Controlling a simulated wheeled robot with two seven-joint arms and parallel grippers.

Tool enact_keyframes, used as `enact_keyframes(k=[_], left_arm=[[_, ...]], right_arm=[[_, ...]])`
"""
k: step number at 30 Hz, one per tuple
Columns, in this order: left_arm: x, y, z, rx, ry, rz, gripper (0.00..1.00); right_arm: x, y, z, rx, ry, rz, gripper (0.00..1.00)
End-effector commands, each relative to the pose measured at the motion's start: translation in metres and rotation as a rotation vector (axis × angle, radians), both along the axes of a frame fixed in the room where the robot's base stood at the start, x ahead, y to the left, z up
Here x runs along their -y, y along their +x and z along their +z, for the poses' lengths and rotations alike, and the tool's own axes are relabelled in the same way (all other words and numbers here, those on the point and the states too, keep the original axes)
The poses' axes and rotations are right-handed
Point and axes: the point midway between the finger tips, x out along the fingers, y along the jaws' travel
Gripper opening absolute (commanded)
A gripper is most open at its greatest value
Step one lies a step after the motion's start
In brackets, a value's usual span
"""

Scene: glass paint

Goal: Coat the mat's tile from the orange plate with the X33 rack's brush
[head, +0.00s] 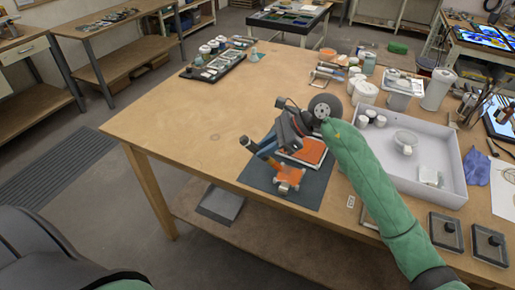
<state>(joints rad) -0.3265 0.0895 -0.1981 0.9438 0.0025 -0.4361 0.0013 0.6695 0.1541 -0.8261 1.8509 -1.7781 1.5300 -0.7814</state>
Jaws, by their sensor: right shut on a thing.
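A dark mat (312,193) lies at the front edge of the wooden table. On it is a small tile (290,178) with patchy orange on a pale surface. Behind it sits an orange plate (312,151) with a pale rim. My right gripper (272,150) is shut on a brush (248,143), above the mat's left part. The brush slants, its handle end up to the left and its lower end towards the tile. Whether the bristles touch the tile is hard to tell. The gripper hides part of the plate. My left gripper is out of view. No X33 label is readable.
A white bin (447,189) with cups and a jar stands right of the mat, behind my right arm. Two dark square trays (446,233) lie at the front right. Jars and a dark tray (216,66) stand at the back. The table's left half is clear.

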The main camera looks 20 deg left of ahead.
Motion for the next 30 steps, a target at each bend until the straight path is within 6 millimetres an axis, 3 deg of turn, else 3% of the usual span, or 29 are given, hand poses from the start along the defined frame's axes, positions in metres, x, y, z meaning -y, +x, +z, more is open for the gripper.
enact_keyframes(k=[1, 30], left_arm=[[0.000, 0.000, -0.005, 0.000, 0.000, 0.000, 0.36], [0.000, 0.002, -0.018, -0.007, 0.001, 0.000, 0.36]], right_arm=[[0.004, 0.005, -0.007, -0.001, -0.006, -0.007, 0.00], [0.009, 0.013, -0.021, -0.012, -0.007, -0.008, 0.00]])
